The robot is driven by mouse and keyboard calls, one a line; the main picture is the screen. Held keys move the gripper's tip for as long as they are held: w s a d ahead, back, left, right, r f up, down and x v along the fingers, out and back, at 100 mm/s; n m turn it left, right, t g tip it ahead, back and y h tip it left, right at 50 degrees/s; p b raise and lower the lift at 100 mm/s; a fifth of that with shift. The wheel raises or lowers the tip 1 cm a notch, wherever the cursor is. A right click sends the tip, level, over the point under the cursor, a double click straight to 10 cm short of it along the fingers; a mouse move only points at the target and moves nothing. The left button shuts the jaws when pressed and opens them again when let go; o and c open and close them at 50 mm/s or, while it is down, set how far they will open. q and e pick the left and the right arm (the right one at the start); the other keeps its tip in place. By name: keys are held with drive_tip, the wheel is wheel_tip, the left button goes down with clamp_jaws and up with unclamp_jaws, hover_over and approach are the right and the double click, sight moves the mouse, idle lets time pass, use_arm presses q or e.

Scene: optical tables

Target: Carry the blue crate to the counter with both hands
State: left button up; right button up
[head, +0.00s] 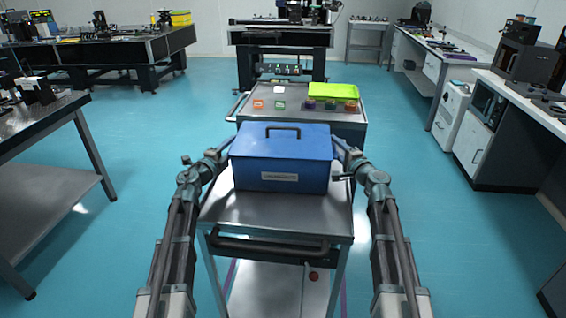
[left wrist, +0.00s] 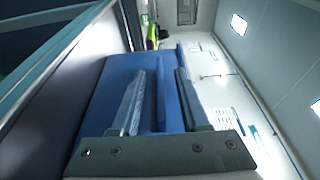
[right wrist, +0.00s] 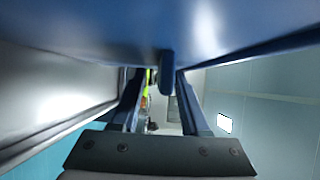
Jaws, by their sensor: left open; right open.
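The blue crate (head: 282,160), a lidded box with a top handle and a pale front label, sits level on the metal cart (head: 270,209). My left gripper (head: 230,145) is at the crate's left side, largely hidden in the head view. In the left wrist view its open fingers (left wrist: 162,95) stand on either side of a blue side handle (left wrist: 160,100). My right gripper (head: 337,147) is at the crate's right side. In the right wrist view its open fingers (right wrist: 160,95) straddle the end of another blue handle (right wrist: 167,72). Contact with either handle cannot be told.
Behind the crate, a cart top (head: 300,97) holds a lime green tray (head: 333,90) and several small coloured blocks. A counter (head: 530,100) with dark appliances runs along the right. A metal table (head: 45,120) stands at the left. Blue floor (head: 400,190) is clear on both sides.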

use_arm(q)
clamp_jaws()
use_arm(e)
clamp_jaws()
idle(1.0)
